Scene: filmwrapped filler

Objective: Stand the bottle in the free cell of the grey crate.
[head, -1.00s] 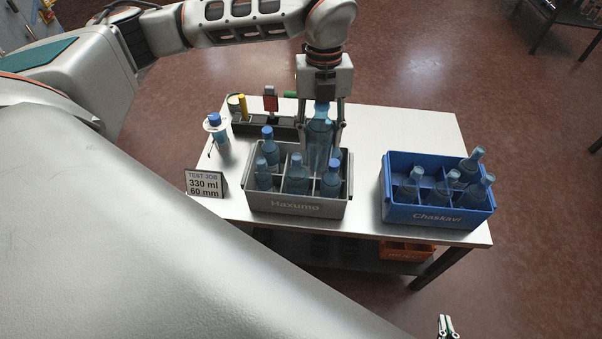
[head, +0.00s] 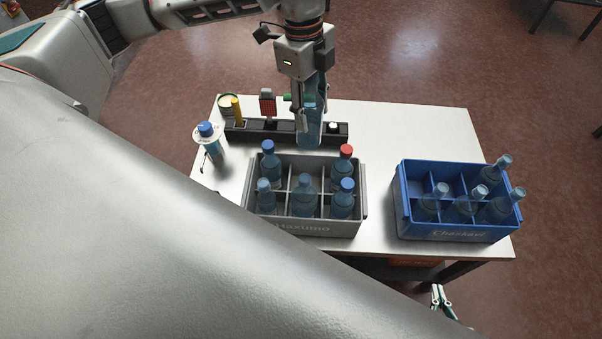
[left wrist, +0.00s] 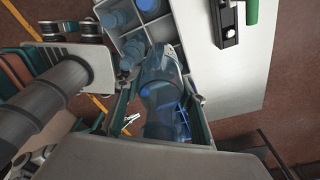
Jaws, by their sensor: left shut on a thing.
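A translucent blue bottle (head: 311,128) hangs roughly upright in my left gripper (head: 315,112), which is shut on it. It is behind the grey crate (head: 315,229) in the head view, in front of the black rack and apart from the crate. The bottle also shows between the fingers in the left wrist view (left wrist: 160,85). The grey crate has two rows of three cells. Its back middle cell is empty; the others hold bottles, one with a red cap (head: 346,151). My right gripper (head: 439,298) shows small at the lower right, its opening unclear.
A blue crate (head: 455,233) with several bottles stands to the right. A black rack (head: 260,131) with a yellow item (head: 237,111) and a red item lies behind the grey crate. A blue-capped dispenser (head: 210,140) stands at the left. The table between the crates is clear.

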